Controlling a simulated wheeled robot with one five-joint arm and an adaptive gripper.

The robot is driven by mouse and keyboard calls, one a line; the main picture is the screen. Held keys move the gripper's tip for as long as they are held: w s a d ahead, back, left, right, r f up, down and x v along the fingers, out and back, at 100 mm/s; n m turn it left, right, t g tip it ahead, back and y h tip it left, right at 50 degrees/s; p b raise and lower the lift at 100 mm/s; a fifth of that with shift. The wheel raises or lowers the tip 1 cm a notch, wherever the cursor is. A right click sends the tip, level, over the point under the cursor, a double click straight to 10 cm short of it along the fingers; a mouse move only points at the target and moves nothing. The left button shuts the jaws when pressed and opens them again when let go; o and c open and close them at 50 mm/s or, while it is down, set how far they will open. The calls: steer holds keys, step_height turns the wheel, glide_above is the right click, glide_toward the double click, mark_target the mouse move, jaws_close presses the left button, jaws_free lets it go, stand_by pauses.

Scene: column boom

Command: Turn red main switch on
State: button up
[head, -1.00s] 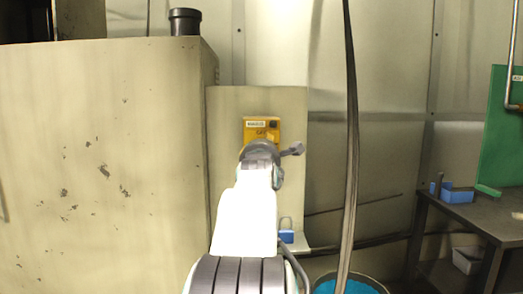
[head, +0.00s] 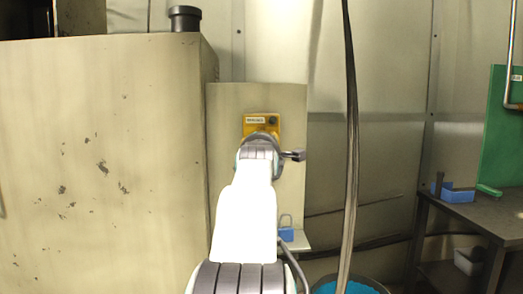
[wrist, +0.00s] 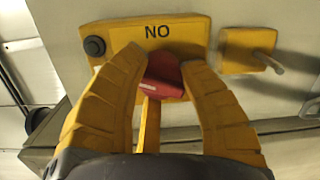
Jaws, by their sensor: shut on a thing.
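The red main switch (wrist: 163,80) shows in the wrist view as a red handle on a yellow plate (wrist: 185,35) marked "NO". My gripper (wrist: 164,62) has its two yellow fingers on either side of the red handle and is shut on it. In the head view the top of the yellow switch plate (head: 261,122) shows on a pale panel; my arm hides the handle and the fingertips there.
A black round knob (wrist: 95,46) sits at the left of the plate. A smaller yellow block (wrist: 248,50) with a grey peg is to its right. In the head view, a blue padlock (head: 286,229) is on a ledge below, and a dark cable (head: 351,150) hangs to the right.

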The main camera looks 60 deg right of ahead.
steer(key=shift+r+m, duration=0.1)
steer(key=shift+m, duration=1.4)
steer(key=o, duration=1.2)
steer(key=shift+w, duration=0.1)
steer(key=v, duration=1.2)
